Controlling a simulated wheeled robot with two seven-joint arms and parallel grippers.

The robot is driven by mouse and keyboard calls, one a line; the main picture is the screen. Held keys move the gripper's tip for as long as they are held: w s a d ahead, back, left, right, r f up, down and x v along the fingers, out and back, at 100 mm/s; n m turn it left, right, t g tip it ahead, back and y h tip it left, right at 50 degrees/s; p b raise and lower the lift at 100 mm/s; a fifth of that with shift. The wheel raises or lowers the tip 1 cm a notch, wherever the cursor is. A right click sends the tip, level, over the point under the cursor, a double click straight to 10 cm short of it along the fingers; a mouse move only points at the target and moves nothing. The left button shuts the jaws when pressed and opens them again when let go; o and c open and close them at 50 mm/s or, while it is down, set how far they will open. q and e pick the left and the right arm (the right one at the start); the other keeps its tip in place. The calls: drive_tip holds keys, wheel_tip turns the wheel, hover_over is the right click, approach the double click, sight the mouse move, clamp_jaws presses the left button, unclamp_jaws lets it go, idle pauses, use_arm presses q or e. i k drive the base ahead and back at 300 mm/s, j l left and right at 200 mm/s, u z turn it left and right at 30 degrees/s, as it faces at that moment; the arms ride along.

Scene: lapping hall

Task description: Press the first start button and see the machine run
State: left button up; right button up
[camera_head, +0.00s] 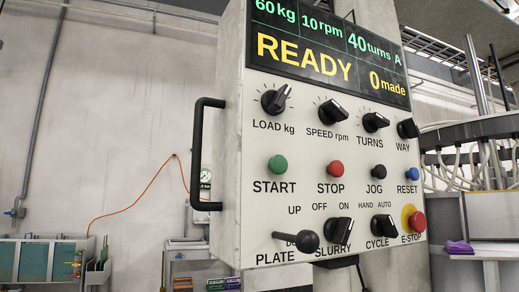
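A control panel (255,222) hangs close in front of me, its face turned a little to the right. Its green START button (277,165) sits at the left of the button row. The red STOP (335,168), black JOG (378,172) and blue RESET (411,174) buttons follow to the right. The display (325,45) reads 60 kg, 10 rpm, 40 turns, READY and 0 made. Neither of my grippers shows in the head view.
A black handle (197,155) sticks out from the panel's left side. A PLATE lever (306,241) and a red E-STOP (417,221) project from its lower face. Part of a machine (480,128) with hoses stands at the right. A teal-sided tank (35,262) stands lower left.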

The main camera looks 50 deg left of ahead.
sight(278, 164)
drive_tip(key=j+u, duration=0.1)
drive_tip(key=u, duration=0.75)
drive_tip(key=j+u, duration=0.15)
drive_tip(key=u, duration=0.3)
drive_tip(key=i+u, duration=0.1)
drive_tip(key=u, duration=0.35)
